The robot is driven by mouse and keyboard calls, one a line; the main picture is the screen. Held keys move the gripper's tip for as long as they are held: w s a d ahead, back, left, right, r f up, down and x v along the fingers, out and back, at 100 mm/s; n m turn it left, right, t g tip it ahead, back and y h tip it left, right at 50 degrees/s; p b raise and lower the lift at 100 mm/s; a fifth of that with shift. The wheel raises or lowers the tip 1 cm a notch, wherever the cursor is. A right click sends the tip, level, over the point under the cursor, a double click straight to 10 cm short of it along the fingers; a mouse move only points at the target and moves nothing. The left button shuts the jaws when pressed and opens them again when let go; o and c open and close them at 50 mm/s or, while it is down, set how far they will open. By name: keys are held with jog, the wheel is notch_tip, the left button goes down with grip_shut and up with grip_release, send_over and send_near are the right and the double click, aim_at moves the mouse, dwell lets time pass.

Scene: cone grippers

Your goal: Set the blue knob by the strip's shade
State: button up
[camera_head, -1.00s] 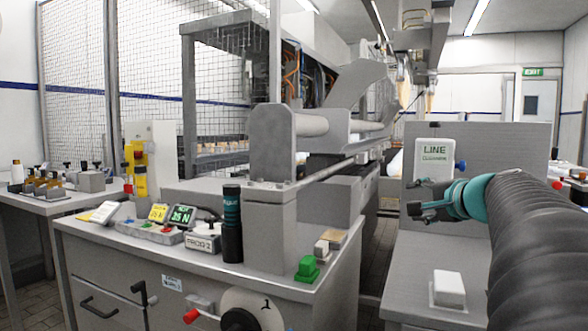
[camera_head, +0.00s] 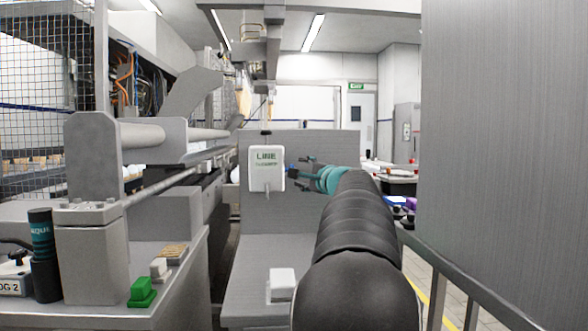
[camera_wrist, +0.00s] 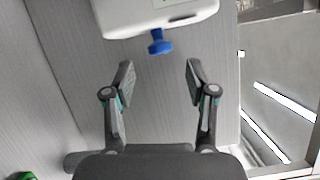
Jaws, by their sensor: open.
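The blue knob (camera_wrist: 159,43) sticks out from the edge of a white box (camera_wrist: 165,12) at the top of the wrist view. My gripper (camera_wrist: 159,82) is open and empty, its two fingers apart below the knob and not touching it. In the head view my gripper (camera_head: 304,173) is just right of the white box (camera_head: 265,168), which has green "LINE" lettering. The knob is hard to make out there, close to the fingers. I cannot pick out a strip in either view.
A large grey panel (camera_head: 505,150) fills the right side.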

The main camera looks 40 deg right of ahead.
jog(key=shift+p+x, duration=0.55)
jog(key=shift+x, duration=2.15)
jog(key=shift+c, duration=0.3)
grip_shut()
